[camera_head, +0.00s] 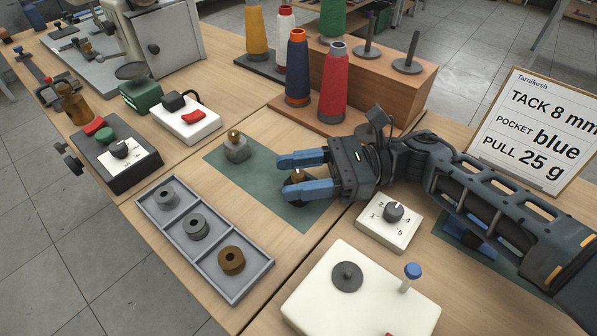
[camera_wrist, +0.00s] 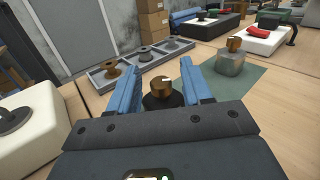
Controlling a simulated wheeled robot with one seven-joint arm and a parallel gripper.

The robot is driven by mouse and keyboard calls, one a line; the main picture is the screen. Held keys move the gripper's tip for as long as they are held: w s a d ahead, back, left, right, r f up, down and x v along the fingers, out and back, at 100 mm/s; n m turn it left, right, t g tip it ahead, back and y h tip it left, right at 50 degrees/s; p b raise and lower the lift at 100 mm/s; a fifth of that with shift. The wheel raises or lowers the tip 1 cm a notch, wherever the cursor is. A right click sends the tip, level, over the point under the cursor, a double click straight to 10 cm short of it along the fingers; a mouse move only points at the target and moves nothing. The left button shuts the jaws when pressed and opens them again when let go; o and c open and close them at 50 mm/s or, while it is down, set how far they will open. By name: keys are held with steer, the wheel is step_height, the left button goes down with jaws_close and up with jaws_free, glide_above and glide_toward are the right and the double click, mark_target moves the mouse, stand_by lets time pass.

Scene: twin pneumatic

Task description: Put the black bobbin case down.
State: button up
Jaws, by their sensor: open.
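The black bobbin case (camera_head: 297,176) with a brass-coloured top is between the fingers of my gripper (camera_head: 282,177), over the green mat (camera_head: 313,214). The fingers hide much of it in the head view. In the wrist view the black bobbin case (camera_wrist: 160,96) looks upright, its dark base partly hidden by the gripper body. My gripper (camera_wrist: 159,76) is open, with a finger on each side of the case and gaps visible beside its top. Whether its base rests fully on the mat is hard to see.
A grey case (camera_head: 236,150) with a brass top stands on the mat, left of my fingers. A three-part grey tray (camera_head: 238,297) with bobbins lies front left. A white dial box (camera_head: 388,228) is close at front right. Thread cones (camera_head: 333,90) stand behind.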

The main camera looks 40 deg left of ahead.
steer(key=shift+r, duration=0.15)
steer(key=b+v, duration=0.3)
steer(key=v, duration=0.8)
steer(key=shift+a, duration=0.1)
steer(key=shift+w+d, duration=0.4)
